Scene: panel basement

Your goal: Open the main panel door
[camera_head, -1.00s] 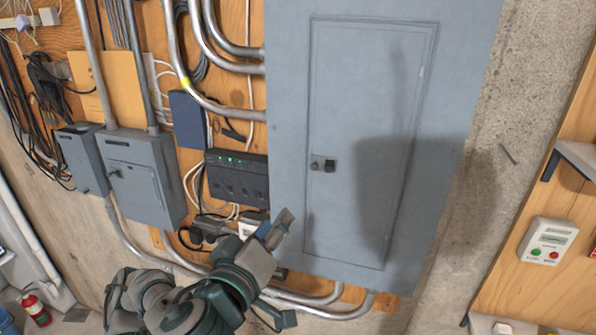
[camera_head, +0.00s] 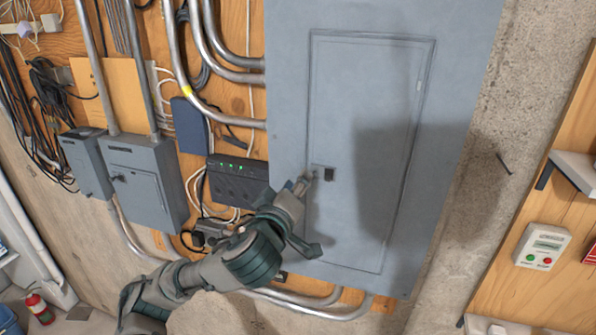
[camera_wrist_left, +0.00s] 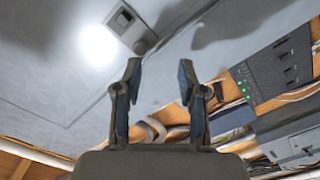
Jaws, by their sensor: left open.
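The main panel door (camera_head: 375,105) is a tall grey door set in a larger grey panel, and it sits shut. Its dark latch (camera_head: 329,174) is on the left edge of the door; it also shows at the top of the left wrist view (camera_wrist_left: 125,18). My left gripper (camera_head: 306,184) is just left of the latch, close to the panel face. In the left wrist view my left gripper (camera_wrist_left: 160,82) has its two fingers apart with nothing between them, and the latch lies beyond and above the fingertips. My right gripper is not in view.
A black box with green lights (camera_head: 238,180) is left of the panel. Metal conduits (camera_head: 300,302) run below it. Smaller grey boxes (camera_head: 146,180) hang further left. A shelf (camera_head: 580,172) and a button box (camera_head: 542,246) are at the right.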

